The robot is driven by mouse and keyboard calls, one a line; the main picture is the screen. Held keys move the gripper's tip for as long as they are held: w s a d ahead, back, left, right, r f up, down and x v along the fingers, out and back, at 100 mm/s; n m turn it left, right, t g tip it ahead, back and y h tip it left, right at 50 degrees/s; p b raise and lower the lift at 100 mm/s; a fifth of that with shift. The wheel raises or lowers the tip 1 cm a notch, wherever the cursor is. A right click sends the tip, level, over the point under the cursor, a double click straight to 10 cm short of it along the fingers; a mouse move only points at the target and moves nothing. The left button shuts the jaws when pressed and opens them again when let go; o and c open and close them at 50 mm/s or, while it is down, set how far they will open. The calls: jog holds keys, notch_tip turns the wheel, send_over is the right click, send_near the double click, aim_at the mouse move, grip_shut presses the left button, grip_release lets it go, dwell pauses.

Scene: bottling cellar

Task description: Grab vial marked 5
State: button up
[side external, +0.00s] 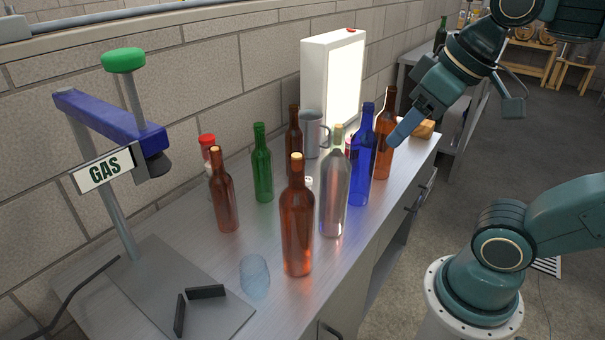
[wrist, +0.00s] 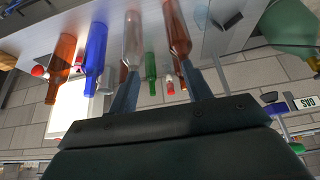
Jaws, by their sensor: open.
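No number 5 can be read in either view. A red-capped vial (side external: 208,140) stands near the wall in the side view, its lower part mostly hidden by a brown bottle. A red-capped vial with a pale label (wrist: 169,84) shows between the fingers in the wrist view, farther off. Another small red item (side external: 348,143) is partly hidden behind the clear and blue bottles. My gripper (side external: 396,136) is open and empty, above the right part of the bench, close to the amber bottle in the side view. Its two fingers (wrist: 160,72) show apart in the wrist view.
Front bottles are brown (side external: 297,232), clear (side external: 334,200), blue (side external: 361,160) and amber (side external: 385,140). A green bottle (side external: 262,168), grey mug (side external: 314,135) and light box (side external: 334,75) stand behind. A glass (side external: 255,274) and gas stand (side external: 127,225) are left.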

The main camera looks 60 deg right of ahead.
jog(key=w+d+r+m+g, duration=0.1)
jog(key=w+d+r+m, duration=0.1)
jog(key=w+r+m, duration=0.4)
jog(key=m+g, duration=0.5)
jog(key=m, duration=1.4)
send_over(307, 179)
notch_tip(307, 179, down, 28)
jog(key=shift+d, duration=0.1)
jog(key=shift+f, duration=4.15)
